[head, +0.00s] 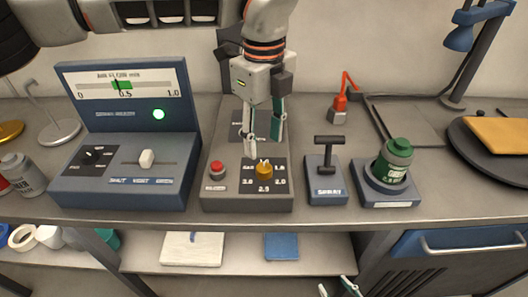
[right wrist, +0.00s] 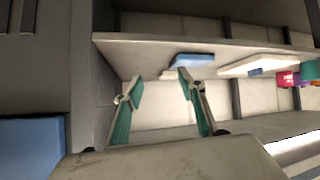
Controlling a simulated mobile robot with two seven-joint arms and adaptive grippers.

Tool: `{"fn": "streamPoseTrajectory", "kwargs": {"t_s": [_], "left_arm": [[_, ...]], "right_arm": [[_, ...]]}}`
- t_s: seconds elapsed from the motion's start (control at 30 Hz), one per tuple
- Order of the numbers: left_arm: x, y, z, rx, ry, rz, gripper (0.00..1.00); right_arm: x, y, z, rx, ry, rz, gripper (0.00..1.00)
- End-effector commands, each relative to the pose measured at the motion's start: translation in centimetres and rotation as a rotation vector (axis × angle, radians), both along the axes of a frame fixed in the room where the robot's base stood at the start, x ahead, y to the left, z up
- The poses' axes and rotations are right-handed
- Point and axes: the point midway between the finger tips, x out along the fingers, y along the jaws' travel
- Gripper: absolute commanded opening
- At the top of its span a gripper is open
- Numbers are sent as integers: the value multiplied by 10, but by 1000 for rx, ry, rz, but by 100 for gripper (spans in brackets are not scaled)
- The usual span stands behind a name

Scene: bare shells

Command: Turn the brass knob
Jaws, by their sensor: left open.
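The brass knob (head: 264,170) sits upright on a grey control box (head: 225,197) on the bench, ringed by printed numbers. My left gripper (head: 264,146) points down just above and behind the knob, with its teal-backed fingers spread apart and nothing between them. I cannot tell whether a fingertip touches the knob. My right gripper (head: 340,288) is low at the bottom edge of the head view, in front of the bench. In the right wrist view its fingers (right wrist: 155,85) are apart and empty, facing the lower shelf.
A red button (head: 217,169) stands left of the knob on the same box. A blue gauge console (head: 125,190) is to the left. The lower shelf (head: 225,266) holds flat items.

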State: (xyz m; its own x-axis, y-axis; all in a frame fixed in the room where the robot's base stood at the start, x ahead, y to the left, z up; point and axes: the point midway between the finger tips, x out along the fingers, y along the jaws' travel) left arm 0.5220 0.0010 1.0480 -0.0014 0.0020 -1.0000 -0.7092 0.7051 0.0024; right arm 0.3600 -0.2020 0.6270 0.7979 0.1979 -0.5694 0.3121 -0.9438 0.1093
Motion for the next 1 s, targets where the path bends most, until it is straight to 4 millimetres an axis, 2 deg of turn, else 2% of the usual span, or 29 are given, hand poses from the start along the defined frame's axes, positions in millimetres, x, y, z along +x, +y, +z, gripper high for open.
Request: {"fn": "streamPoseTrajectory", "kwargs": {"t_s": [0.2,0.4,0.57,0.83,0.87,0.9,1.0], "left_arm": [[-1,0,-34,0,4,-3,42],[-1,0,-60,-2,4,-3,42],[-1,0,-69,-2,2,-2,42],[-1,-1,-70,-2,2,-3,42],[-1,-1,-70,-2,2,-3,37],[-1,-1,-70,-2,2,-3,26],[-1,-1,-70,-2,2,-3,3]], "right_arm": [[-12,0,-10,-2,26,1,40],[-11,0,-11,-3,27,2,40],[-7,0,-7,-2,18,2,40],[-4,1,-3,1,9,0,40],[-4,1,-3,1,9,0,40],[-4,1,-3,1,9,0,40],[-4,1,-3,1,9,0,40]]}}
